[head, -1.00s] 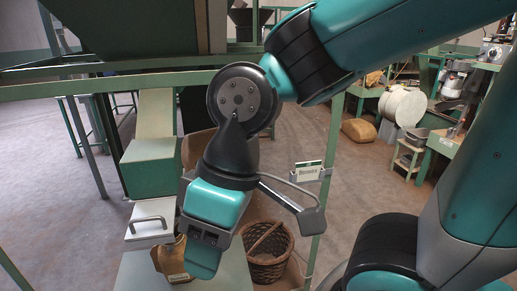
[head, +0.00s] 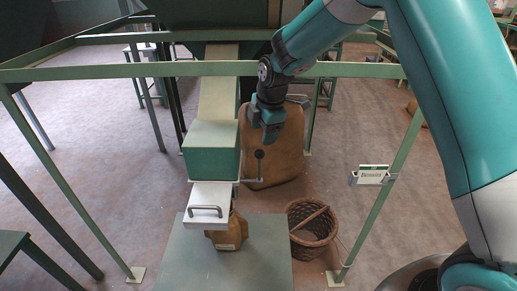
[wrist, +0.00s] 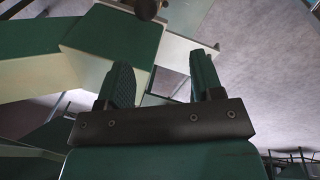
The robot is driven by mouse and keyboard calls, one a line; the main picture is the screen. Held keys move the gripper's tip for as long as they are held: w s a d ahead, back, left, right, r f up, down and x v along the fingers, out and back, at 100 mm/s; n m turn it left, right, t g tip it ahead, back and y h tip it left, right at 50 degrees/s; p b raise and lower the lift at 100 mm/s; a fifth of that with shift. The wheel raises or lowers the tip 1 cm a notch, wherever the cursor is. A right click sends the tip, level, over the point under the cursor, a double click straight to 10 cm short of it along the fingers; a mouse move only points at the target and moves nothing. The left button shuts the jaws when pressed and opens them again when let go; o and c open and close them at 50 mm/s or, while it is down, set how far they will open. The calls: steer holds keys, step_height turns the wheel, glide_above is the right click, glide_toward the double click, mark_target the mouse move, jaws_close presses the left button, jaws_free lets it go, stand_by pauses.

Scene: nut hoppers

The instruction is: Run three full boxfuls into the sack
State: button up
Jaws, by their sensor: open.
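The green measuring box (head: 212,162) sits at the foot of a cream chute (head: 218,98). A white slide with a metal handle (head: 208,211) sticks out of its front. A small brown sack (head: 228,236) stands partly hidden under the slide, on a grey table (head: 262,255). A lever with a black knob (head: 259,154) stands at the box's right side. My gripper (head: 269,135) is open and empty, just above and right of the knob. In the wrist view, the open fingers (wrist: 160,68) point toward the box (wrist: 115,38) and a dark round knob (wrist: 147,8), apart from it.
A large brown sack (head: 285,160) stands behind my gripper. A wicker basket (head: 311,222) with a stick in it is right of the table. Green frame rails (head: 110,72) cross above and at both sides.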

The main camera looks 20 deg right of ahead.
mark_target(260, 153)
steer(key=shift+n, duration=0.8)
steer(key=p+x, duration=0.1)
steer(key=x, duration=0.3)
steer(key=w+d+p+x, duration=0.1)
steer(key=x, duration=0.4)
steer(key=w+p+x, duration=0.1)
steer(key=p+x, duration=0.1)
steer(key=x, duration=0.3)
steer(key=shift+d, duration=0.2)
